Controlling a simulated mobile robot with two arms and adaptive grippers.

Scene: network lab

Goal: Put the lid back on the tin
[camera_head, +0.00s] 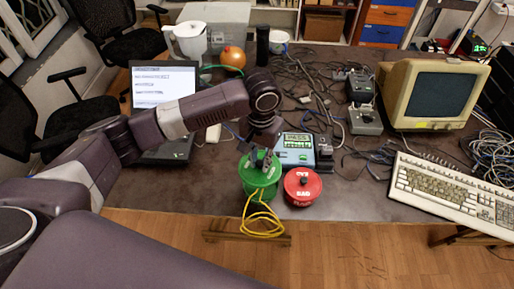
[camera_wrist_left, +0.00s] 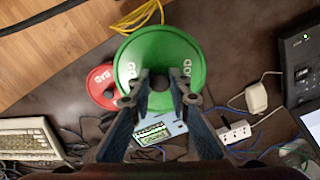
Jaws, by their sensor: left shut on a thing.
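A green lid (camera_wrist_left: 136,50) with white lettering and a dark knob (camera_wrist_left: 158,83) faces the left wrist camera. My left gripper (camera_head: 262,161) points down, shut on the lid's knob; its fingers (camera_wrist_left: 159,88) sit on either side of it. In the head view the green lid (camera_head: 252,171) is over the green tin (camera_head: 250,193) near the table's front edge. I cannot tell whether the lid touches the rim. In the left wrist view the lid hides the tin. My right gripper is not in view.
A red tin (camera_head: 302,187) with its lid on stands close right of the green tin. A device with a lit screen (camera_head: 295,150) is just behind. A laptop (camera_head: 165,90), tangled cables, a monitor (camera_head: 432,95) and a keyboard (camera_head: 445,187) fill the table (camera_head: 350,205).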

